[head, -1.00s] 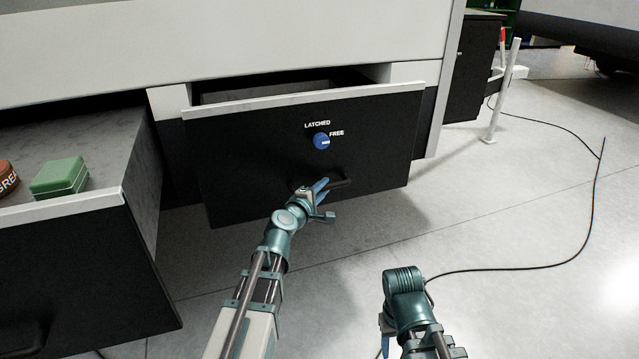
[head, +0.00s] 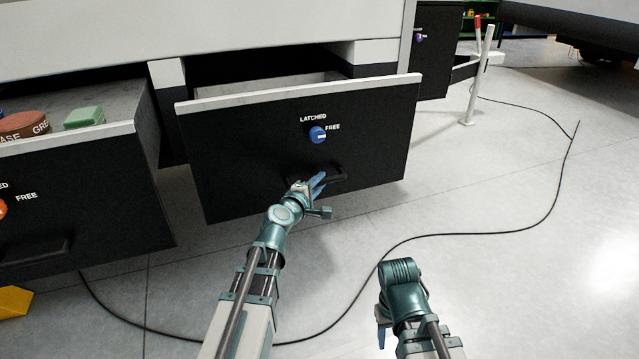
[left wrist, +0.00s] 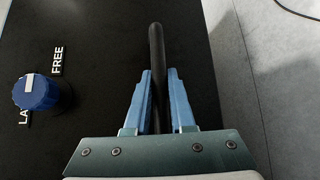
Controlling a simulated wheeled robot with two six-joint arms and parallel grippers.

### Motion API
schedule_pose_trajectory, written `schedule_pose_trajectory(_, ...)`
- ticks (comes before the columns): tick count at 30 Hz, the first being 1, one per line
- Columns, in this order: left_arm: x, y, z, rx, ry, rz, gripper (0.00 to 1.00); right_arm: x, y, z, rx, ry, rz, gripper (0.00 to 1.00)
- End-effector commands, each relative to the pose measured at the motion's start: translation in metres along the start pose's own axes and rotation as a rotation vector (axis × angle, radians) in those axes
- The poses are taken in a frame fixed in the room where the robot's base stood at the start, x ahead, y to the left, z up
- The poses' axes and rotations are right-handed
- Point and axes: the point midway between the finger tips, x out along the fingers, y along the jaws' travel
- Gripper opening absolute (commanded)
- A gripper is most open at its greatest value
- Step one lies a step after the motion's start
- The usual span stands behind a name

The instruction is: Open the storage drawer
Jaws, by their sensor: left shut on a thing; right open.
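The black storage drawer (head: 250,145) with a pale top rim stands partly open in the middle of the head view. Its blue knob (head: 317,135) has its white mark toward FREE; the knob also shows in the left wrist view (left wrist: 38,93). The black bar handle (head: 335,176) is low on the drawer front. My left gripper (head: 316,184) is shut on this handle (left wrist: 156,60), with the blue fingers on either side of the bar in the left wrist view. My right gripper (head: 382,335) is low in the head view, apart from the drawer, its fingers largely hidden.
A second open drawer (head: 80,200) at the left holds a red-brown round tin (head: 22,125) and a green box (head: 84,117). A black cable (head: 450,234) runs over the floor. A white post (head: 478,85) stands at the right. Floor on the right is largely clear.

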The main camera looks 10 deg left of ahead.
Motion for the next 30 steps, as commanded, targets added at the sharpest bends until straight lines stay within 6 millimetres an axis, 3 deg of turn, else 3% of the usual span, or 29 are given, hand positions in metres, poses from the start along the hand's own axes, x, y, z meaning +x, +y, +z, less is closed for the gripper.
schedule_pose_trajectory(5,0.0,0.001,-0.002,0.0,0.004,0.002,0.0,0.0,0.0,0.0,0.0,0.0,0.0,0.5)
schedule_pose_trajectory(6,0.0,0.001,-0.002,-0.001,0.004,0.002,0.28,0.0,0.0,0.0,0.0,0.0,0.0,0.5)
schedule_pose_trajectory(10,0.0,0.0,-0.001,-0.001,0.003,0.001,0.51,0.0,0.0,0.0,0.0,0.0,0.0,0.5)
schedule_pose_trajectory(23,-0.003,0.0,0.001,-0.001,0.002,0.001,0.52,-0.001,0.0,0.0,0.0,0.0,0.0,0.5)
schedule_pose_trajectory(30,-0.023,0.001,0.009,-0.001,0.001,0.001,0.52,-0.005,0.001,0.0,0.0,0.0,0.0,0.5)
